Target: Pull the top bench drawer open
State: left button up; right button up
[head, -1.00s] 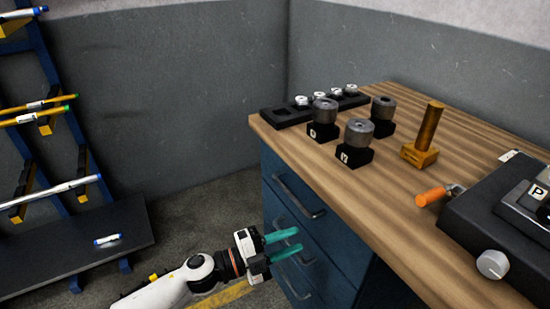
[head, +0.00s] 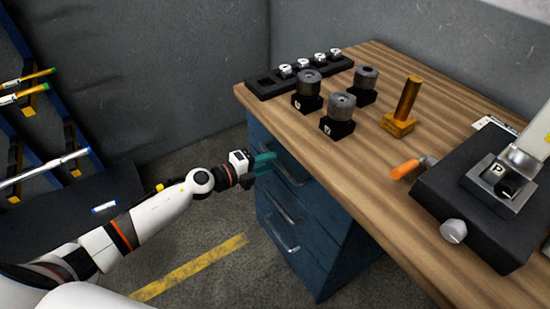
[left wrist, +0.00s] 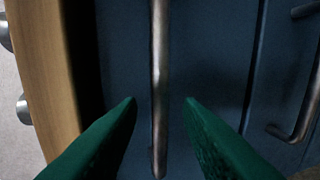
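The top bench drawer (head: 261,138) is the uppermost blue front under the wooden bench top, and it looks closed. Its bar handle (left wrist: 158,70) runs through the middle of the left wrist view; in the head view my gripper partly covers it. My left gripper (head: 272,161) is at this handle. In the left wrist view its green fingers (left wrist: 161,103) are open, one on each side of the bar, with visible gaps. Whether the fingertips reach past the bar's depth I cannot tell. My right gripper is not in view.
Lower drawer handles (head: 284,207) stick out below. The wooden bench top (head: 330,170) carries several grey cylinders on black blocks, a black tray (head: 262,88), a brass post (head: 406,104) and a black fixture (head: 455,190). A rack (head: 50,70) stands left. The floor before the drawers is clear.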

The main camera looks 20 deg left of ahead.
aim_at(275, 160)
pick_arm(q)
jog(key=shift+x, duration=1.55)
jog(key=shift+c, duration=0.2)
grip_shut()
